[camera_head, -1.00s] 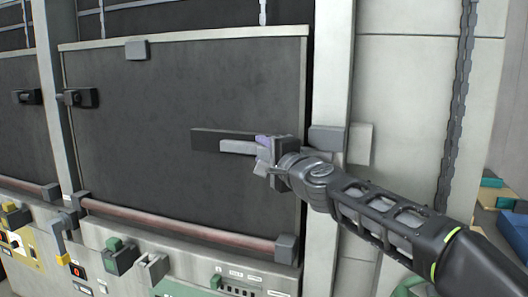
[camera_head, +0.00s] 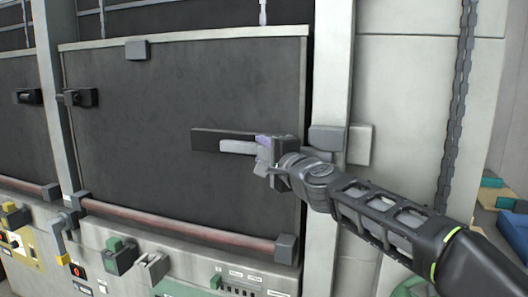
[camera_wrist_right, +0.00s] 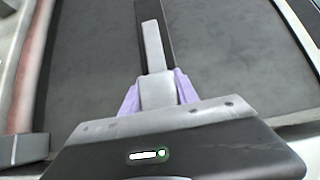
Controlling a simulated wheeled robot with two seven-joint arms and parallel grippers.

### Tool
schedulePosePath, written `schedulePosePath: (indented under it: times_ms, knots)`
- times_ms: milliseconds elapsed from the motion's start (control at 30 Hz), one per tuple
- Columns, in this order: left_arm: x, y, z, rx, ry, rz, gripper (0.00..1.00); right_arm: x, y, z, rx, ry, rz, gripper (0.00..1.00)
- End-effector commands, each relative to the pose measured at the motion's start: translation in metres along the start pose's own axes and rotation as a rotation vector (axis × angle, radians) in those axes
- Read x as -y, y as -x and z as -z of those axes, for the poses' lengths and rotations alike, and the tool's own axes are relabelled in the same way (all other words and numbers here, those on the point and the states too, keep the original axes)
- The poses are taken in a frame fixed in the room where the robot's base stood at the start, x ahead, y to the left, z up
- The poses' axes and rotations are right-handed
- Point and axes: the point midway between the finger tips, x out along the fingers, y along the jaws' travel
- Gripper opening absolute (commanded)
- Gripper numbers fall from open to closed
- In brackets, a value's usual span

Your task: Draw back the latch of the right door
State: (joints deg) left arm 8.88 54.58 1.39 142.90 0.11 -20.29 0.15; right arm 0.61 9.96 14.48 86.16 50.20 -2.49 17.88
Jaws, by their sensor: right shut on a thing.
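The right door (camera_head: 180,110) is a large dark panel with a pale frame edge, and it stands closed in the head view. Its latch (camera_head: 238,147) is a light grey bar on a dark horizontal backing plate (camera_head: 205,140) near the door's right side. My right gripper (camera_head: 262,152) is at the right end of the latch. In the wrist view its purple fingers (camera_wrist_right: 157,92) are shut on both sides of the grey latch piece (camera_wrist_right: 154,48). The gripper hides the latch's right end in the head view. My left gripper is not in view.
A grey block (camera_head: 327,138) sits on the pale post right of the door. A reddish bar (camera_head: 180,222) runs along the door's bottom. Below it is a panel with levers and a green box (camera_head: 118,254). A chain (camera_head: 458,110) hangs at the right.

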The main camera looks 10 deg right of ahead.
Motion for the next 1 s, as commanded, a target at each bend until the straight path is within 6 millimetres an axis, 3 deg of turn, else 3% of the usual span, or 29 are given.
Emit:
schedulePosePath:
  times_ms: [400,700,733,1000]
  knots:
    - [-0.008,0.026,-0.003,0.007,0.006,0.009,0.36,0.001,-0.047,-0.047,0.002,0.000,-0.003,0.00]
    - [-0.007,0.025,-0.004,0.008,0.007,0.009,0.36,-0.001,-0.049,-0.050,0.002,0.000,-0.001,0.00]
    - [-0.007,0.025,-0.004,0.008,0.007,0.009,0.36,-0.001,-0.049,-0.050,0.002,0.000,-0.001,0.37]
    - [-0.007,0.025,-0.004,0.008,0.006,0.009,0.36,-0.001,-0.049,-0.049,0.001,0.000,-0.001,0.58]
